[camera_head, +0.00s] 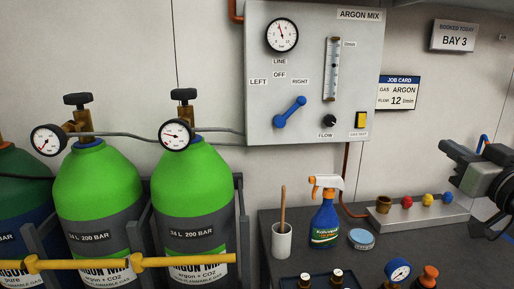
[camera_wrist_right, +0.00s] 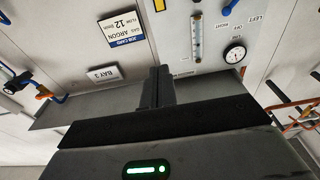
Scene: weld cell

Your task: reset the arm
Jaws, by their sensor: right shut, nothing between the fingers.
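My right gripper (camera_head: 452,152) is at the right edge of the head view, in front of the wall and clear of the panel. In the right wrist view its fingers (camera_wrist_right: 158,86) are together with nothing between them. The grey argon mix panel (camera_head: 350,100) is on the wall, left of the gripper. Its blue lever (camera_head: 291,111) points up and to the right, towards the RIGHT label. The panel also shows upside down in the right wrist view (camera_wrist_right: 212,50). My left gripper is not in view.
Green gas cylinders (camera_head: 97,185) stand at left behind a yellow bar (camera_head: 90,263). The dark bench (camera_head: 385,240) holds a spray bottle (camera_head: 325,215), a cup (camera_head: 282,240), a blue tin (camera_head: 361,239) and a block with coloured knobs (camera_head: 420,215). A job card (camera_head: 398,92) hangs beside the panel.

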